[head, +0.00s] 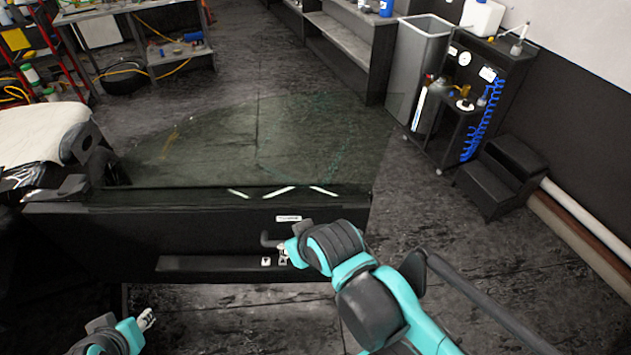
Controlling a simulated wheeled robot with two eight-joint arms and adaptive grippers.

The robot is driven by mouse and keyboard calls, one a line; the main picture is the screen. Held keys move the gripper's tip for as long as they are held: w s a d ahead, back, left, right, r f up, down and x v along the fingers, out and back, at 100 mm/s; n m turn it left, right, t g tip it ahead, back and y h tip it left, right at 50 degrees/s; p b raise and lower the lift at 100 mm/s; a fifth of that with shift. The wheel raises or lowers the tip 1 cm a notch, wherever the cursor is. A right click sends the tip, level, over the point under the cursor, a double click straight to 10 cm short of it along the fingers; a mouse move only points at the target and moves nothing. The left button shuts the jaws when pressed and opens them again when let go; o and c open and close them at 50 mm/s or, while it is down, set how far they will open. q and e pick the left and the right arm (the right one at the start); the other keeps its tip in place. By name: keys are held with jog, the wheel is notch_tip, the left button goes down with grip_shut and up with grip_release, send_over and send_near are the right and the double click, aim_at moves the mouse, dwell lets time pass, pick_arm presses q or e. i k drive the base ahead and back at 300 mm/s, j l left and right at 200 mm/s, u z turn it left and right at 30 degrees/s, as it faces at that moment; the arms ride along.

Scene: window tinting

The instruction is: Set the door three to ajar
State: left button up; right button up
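A black door panel (130,235) with a tinted, see-through window (210,150) spans the left and middle of the head view. It has a small white label (288,218) too small to read, so I cannot tell if it is door three. A dark handle (268,240) sits under the label. My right gripper (284,249) is at the handle's right side; contact and finger opening are unclear because my wrist hides part of it. My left gripper (147,319) is low at the left, below the door and apart from it; its finger opening is unclear.
A black step stool (500,172), a gauge cart (485,95) with a blue hose and a grey bin (418,65) stand at the right. A workbench (180,60) is at the back left. The dark floor (310,75) beyond the window is clear.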

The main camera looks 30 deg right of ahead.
aim_at(213, 234)
jog(key=l+u, duration=0.15)
jog(key=l, duration=0.25)
jog(key=k+l+u, duration=0.15)
jog(key=l, duration=0.25)
jog(key=l+u, duration=0.1)
jog(key=l, duration=0.35)
jog(key=k+l+u, duration=0.15)
jog(key=l, duration=0.2)
jog(key=l+u, duration=0.25)
jog(key=l, duration=0.4)
jog(key=k+l+u, duration=0.15)
jog(key=l+u, duration=0.15)
jog(key=l, duration=0.3)
jog(key=i+l+u, duration=0.15)
jog(key=l, duration=0.25)
jog(key=i+l+u, duration=0.15)
jog(key=l, duration=0.25)
jog(key=i+j, duration=0.15)
jog(key=j, duration=0.2)
jog(key=i+j, duration=0.15)
jog(key=j, duration=0.15)
